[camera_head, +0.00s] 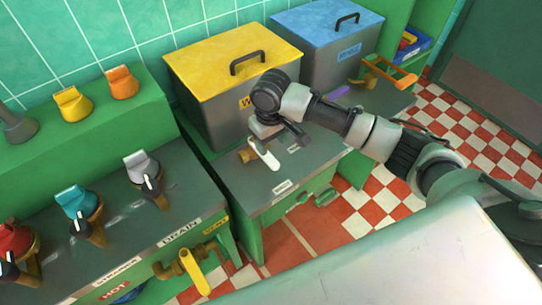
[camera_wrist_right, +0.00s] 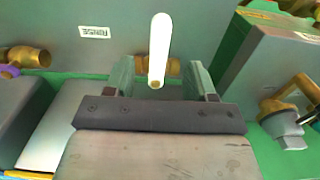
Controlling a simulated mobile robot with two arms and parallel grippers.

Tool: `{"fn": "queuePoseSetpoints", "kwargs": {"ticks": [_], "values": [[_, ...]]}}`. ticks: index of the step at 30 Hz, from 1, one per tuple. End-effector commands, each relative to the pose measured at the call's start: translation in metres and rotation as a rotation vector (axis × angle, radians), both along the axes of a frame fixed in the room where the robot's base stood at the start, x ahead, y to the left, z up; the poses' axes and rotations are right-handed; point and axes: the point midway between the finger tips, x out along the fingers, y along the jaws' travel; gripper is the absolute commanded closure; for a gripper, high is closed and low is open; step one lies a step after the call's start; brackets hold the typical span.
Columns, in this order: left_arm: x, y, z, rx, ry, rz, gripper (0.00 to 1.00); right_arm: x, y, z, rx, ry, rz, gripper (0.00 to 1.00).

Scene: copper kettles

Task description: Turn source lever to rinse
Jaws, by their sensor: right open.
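The source lever (camera_head: 265,155) is a white handle on a brass fitting, on the grey-topped green bench in front of the yellow-lidded bin. In the right wrist view the white lever (camera_wrist_right: 159,45) points up the picture, and a label reading RINSE (camera_wrist_right: 95,32) is to its left. My right gripper (camera_head: 281,136) is over the lever. In the wrist view its two open fingers (camera_wrist_right: 162,78) stand on either side of the lever's lower end, with visible gaps. I cannot tell whether either finger touches it. My left gripper is not in view.
A brass valve with an orange handle (camera_head: 392,75) is at the right. Colored taps line the left counter (camera_head: 125,222). A white surface (camera_head: 400,265) fills the lower right.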

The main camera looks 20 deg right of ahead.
Motion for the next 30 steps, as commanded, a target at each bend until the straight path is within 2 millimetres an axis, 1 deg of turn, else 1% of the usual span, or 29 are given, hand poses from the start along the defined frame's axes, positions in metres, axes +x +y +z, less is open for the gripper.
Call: {"fn": "queuePoseSetpoints", "kwargs": {"ticks": [1,3,6,10,15,23,24,26,30], "values": [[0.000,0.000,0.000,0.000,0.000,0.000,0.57,-0.001,0.000,-0.011,-0.001,0.003,-0.002,0.45],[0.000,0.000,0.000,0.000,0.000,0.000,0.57,-0.001,0.000,-0.025,-0.001,0.003,0.000,0.45],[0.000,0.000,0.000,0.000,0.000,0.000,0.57,-0.001,0.000,-0.043,-0.001,0.002,0.000,0.45],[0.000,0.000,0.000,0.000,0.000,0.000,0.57,0.000,0.000,-0.060,0.000,0.000,0.000,0.45],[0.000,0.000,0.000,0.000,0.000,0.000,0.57,0.000,0.000,-0.071,0.000,-0.001,0.001,0.45],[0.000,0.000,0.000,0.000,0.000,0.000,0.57,0.000,0.000,-0.072,0.001,-0.002,0.002,0.45],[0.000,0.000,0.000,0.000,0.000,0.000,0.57,0.000,0.000,-0.072,0.001,-0.002,0.002,0.48],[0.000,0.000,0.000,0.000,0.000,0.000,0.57,0.000,0.000,-0.072,0.001,-0.002,0.002,0.57],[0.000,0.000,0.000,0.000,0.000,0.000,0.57,0.000,0.000,-0.072,0.001,-0.002,0.002,0.78]]}}
